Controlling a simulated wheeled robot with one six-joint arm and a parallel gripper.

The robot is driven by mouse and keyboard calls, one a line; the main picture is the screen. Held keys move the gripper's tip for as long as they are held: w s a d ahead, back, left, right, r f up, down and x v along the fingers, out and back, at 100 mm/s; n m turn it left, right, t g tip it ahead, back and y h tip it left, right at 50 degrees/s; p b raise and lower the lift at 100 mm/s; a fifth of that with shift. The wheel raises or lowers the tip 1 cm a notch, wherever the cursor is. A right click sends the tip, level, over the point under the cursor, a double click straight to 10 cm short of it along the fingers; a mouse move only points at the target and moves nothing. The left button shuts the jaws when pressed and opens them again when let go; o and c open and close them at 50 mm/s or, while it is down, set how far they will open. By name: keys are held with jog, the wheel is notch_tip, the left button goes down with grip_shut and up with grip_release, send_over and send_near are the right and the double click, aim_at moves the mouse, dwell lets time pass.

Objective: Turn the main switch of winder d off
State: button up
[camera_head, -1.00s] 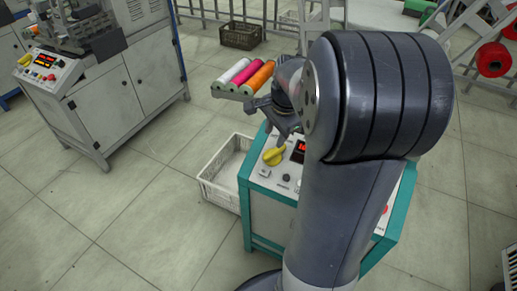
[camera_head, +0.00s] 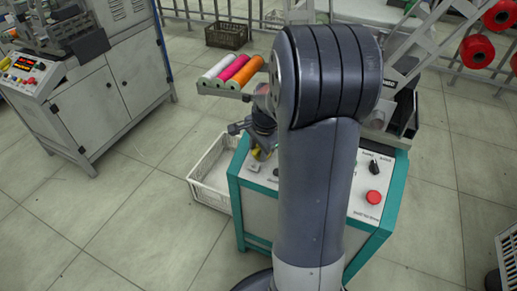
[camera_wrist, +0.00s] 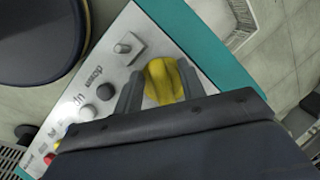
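The main switch appears to be the yellow rotary knob (camera_wrist: 163,82) on the light sloping panel (camera_wrist: 112,62) of the teal-framed machine. In the head view the knob (camera_head: 261,154) is mostly hidden behind my gripper (camera_head: 250,134). In the wrist view my gripper (camera_wrist: 160,92) has one finger on each side of the knob, very close to it. I cannot tell whether the fingers press on it. The knob's exact pointing direction is partly hidden. No letter naming the winder is readable.
The panel also carries a black switch (camera_head: 374,167) and a red button (camera_head: 373,197). A white crate (camera_head: 207,184) stands left of the machine. Another machine (camera_head: 88,80) stands far left. Open floor lies between.

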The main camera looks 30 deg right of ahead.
jog(key=shift+c, duration=0.2)
grip_shut()
jog(key=shift+r+n+p, duration=0.1)
jog(key=shift+n+p, duration=0.2)
jog(key=shift+r+n+g+p, duration=0.1)
jog(key=shift+n+g+p, duration=0.3)
jog(key=shift+n+p, duration=0.5)
jog(key=n+g+p, duration=0.1)
jog(key=n+p, duration=0.1)
jog(key=n, duration=0.1)
jog(key=shift+s+h+p, duration=0.1)
jog(key=shift+h+p, duration=0.25)
jog(key=shift+h, duration=0.05)
jog(key=n+h+p, duration=0.1)
jog(key=n, duration=0.1)
jog(key=n+g+p, duration=0.1)
jog(key=n, duration=0.2)
jog(key=shift+d+g+h, duration=0.1)
jog(key=shift+g+h, duration=0.2)
jog(key=shift+h, duration=0.1)
jog(key=shift+n, duration=0.5)
jog(key=shift+o, duration=0.2)
grip_release()
